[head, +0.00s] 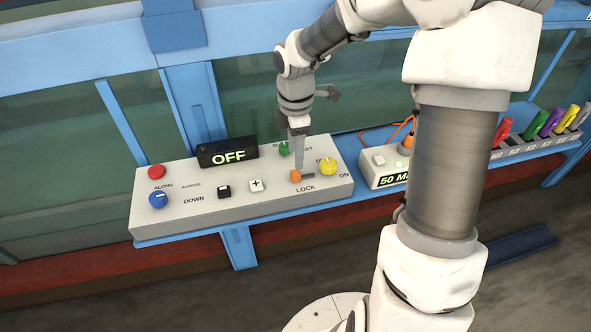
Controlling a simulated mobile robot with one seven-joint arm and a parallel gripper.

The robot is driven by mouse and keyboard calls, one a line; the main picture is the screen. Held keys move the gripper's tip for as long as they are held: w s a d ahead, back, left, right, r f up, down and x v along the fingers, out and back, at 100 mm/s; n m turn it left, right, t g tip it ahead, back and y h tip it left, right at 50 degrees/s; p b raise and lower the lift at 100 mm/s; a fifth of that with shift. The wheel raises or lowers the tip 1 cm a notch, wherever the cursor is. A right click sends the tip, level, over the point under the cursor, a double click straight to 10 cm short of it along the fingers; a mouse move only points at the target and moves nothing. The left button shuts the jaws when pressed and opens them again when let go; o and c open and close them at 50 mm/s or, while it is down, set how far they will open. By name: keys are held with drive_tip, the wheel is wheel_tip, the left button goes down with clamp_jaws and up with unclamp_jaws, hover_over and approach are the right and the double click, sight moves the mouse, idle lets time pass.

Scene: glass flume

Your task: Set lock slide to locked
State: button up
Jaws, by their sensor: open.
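The lock slide has a small orange knob (295,176) on the sloped top of a pale grey control panel (170,224). The knob sits at the left end of a short dark slot, with bare slot showing to its right and the label LOCK below.
A yellow knob (328,166) stands close right of the slide, a green knob (284,148) behind it. A black display (228,152) reads OFF. White (256,185) and black (224,192) buttons, a red button (157,171) and blue knob (158,200) lie left.

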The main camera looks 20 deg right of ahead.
sight(296, 172)
wheel_tip(296, 172, down, 7)
drive_tip(key=shift+r+b, duration=0.15)
drive_tip(key=shift+b, duration=0.2)
clamp_jaws()
idle(1.3)
